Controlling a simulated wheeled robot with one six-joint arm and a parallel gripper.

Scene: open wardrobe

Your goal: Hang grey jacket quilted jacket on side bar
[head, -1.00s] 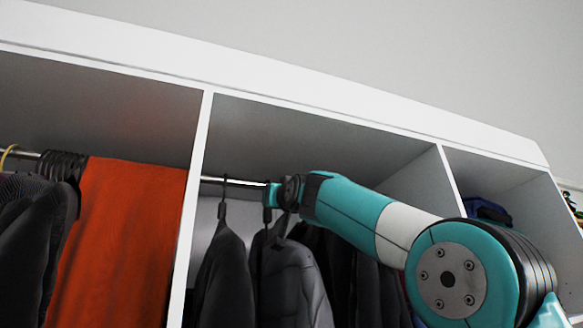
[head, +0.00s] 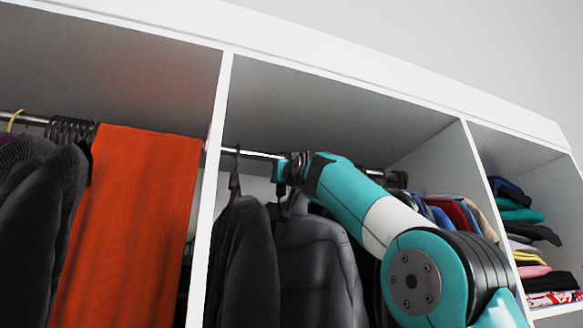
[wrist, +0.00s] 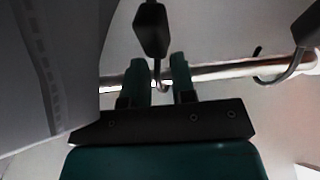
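The grey quilted jacket (head: 318,262) hangs upright from the side bar (head: 262,154) in the middle wardrobe section, directly below my gripper (head: 283,172). In the wrist view, a black hanger neck (wrist: 151,28) has a thin hook reaching the bar (wrist: 225,70) between my two green fingers. My gripper (wrist: 159,80) is open, with a gap on both sides of the hook. My arm hides part of the bar and jacket in the head view.
A dark jacket (head: 240,255) hangs just left, beside the white divider (head: 212,170). More clothes (head: 450,212) hang to the right, behind my arm. An orange garment (head: 130,220) hangs in the left section. Folded clothes (head: 528,245) fill the right shelves. Another hook (wrist: 285,72) is on the bar.

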